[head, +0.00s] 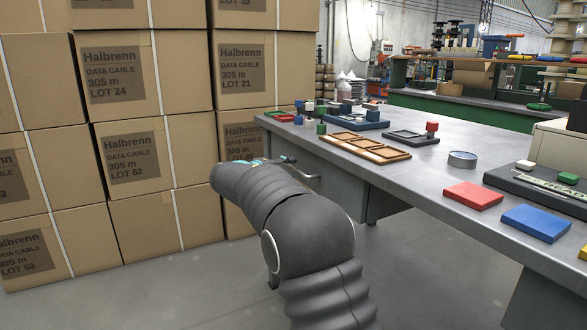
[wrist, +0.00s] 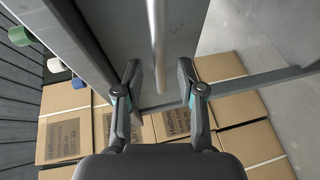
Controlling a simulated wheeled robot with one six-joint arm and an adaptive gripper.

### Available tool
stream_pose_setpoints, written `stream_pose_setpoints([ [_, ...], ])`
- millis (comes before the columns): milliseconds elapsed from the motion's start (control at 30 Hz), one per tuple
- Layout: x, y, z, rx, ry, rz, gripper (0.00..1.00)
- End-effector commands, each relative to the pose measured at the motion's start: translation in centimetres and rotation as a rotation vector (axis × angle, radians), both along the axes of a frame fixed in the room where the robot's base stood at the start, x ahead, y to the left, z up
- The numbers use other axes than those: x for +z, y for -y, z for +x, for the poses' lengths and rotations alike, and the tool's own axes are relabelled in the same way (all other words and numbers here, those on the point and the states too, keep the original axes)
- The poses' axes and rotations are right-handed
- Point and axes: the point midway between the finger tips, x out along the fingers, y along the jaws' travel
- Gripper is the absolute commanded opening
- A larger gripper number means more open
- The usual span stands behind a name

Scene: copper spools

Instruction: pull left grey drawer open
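The left grey drawer (head: 340,192) is under the left end of the grey workbench, and its front is partly hidden by my arm. In the wrist view the drawer front (wrist: 120,28) is a plain grey panel. Its pale round bar handle (wrist: 157,45) runs down from the top edge to between my fingers. My gripper (wrist: 159,70) is open, with one finger on each side of the handle's near end and a gap showing on both sides. In the head view my gripper (head: 284,160) is at the handle, mostly hidden behind my arm.
Stacked cardboard boxes (head: 130,160) stand close to the left of the bench. The bench top (head: 420,185) carries wooden trays (head: 362,145), small coloured blocks, a red slab (head: 473,196) and a blue slab (head: 536,223). Bare floor lies in front of the bench.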

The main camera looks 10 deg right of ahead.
Motion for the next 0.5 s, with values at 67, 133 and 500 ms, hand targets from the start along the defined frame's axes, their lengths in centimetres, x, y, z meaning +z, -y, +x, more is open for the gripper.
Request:
stream_pose_setpoints([
  [67, -0.2, 0.9, 0.7, -0.002, 0.0, 0.0, 0.39],
  [133, -0.3, 1.5, 1.2, -0.002, 0.0, 0.001, 0.39],
  [500, -0.6, 2.3, 2.0, 0.0, 0.0, 0.0, 0.39],
])
